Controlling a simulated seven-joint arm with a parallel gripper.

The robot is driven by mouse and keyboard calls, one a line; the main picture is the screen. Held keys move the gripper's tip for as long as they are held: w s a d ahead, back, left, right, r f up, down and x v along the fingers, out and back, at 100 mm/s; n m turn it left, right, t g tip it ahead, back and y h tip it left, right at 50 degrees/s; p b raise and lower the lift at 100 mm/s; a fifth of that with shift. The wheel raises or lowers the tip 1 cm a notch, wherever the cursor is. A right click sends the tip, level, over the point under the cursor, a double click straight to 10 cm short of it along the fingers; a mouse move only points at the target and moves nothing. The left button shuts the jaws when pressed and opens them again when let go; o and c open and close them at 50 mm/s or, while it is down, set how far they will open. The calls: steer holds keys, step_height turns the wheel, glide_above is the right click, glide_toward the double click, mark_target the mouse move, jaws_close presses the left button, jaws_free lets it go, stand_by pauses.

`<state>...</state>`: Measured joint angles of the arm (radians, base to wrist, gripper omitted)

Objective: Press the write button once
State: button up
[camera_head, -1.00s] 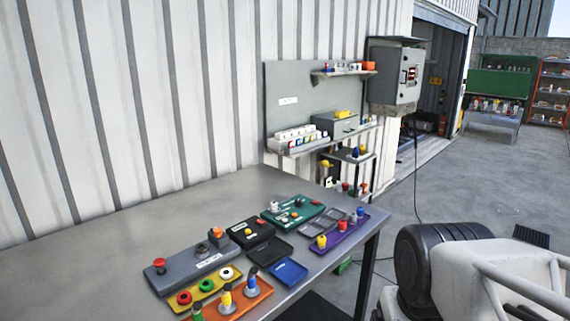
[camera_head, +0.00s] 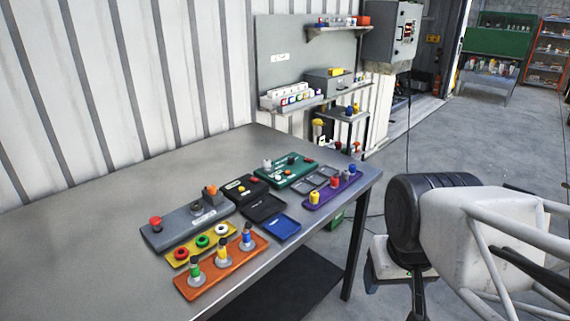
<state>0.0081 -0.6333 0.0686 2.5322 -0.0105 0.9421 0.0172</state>
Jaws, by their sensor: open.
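Several button panels lie on the grey metal table (camera_head: 90,240). No label is legible, so I cannot tell which button is the write button. A grey panel (camera_head: 180,229) has a red button (camera_head: 155,223) at its left and an orange block (camera_head: 210,191) at its right end. A black box (camera_head: 247,187) carries a yellow button and a white label. A green panel (camera_head: 299,166) holds small buttons. A yellow panel (camera_head: 183,263) has red, green and white round buttons. My gripper is not in view.
An orange tray (camera_head: 222,273) holds several capped upright pieces. A blue tray (camera_head: 282,229) and a black tray (camera_head: 263,207) look empty. A purple tray (camera_head: 325,197) holds coloured pieces. The table's left part is bare. A ribbed wall (camera_head: 100,90) stands behind.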

jaws_close()
stand_by(1.4)
